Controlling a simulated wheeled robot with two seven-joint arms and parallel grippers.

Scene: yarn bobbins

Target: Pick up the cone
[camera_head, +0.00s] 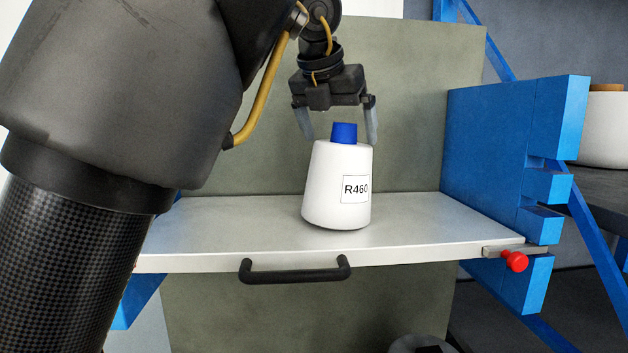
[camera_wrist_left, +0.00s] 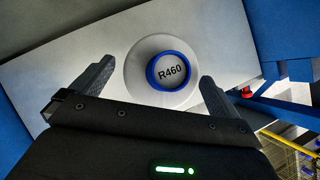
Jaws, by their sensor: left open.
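The cone (camera_head: 333,198) is a white yarn bobbin with a blue top and a label reading R460. It stands upright on a grey metal shelf (camera_head: 235,225). My left gripper (camera_head: 340,128) is open above it, its fingertips on either side of the blue top. In the left wrist view, the cone (camera_wrist_left: 137,70) shows from above, with the blue ring and R460 on its top. The left fingers (camera_wrist_left: 152,82) are spread to its left and right, with nothing gripped. My right gripper is not in view.
The shelf has a black handle (camera_head: 295,270) at its front and a red knob (camera_head: 516,261) at its right. A blue frame (camera_head: 495,150) stands at the right, with another white bobbin (camera_head: 604,130) beyond it. A grey-green panel rises behind. The shelf around the cone is clear.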

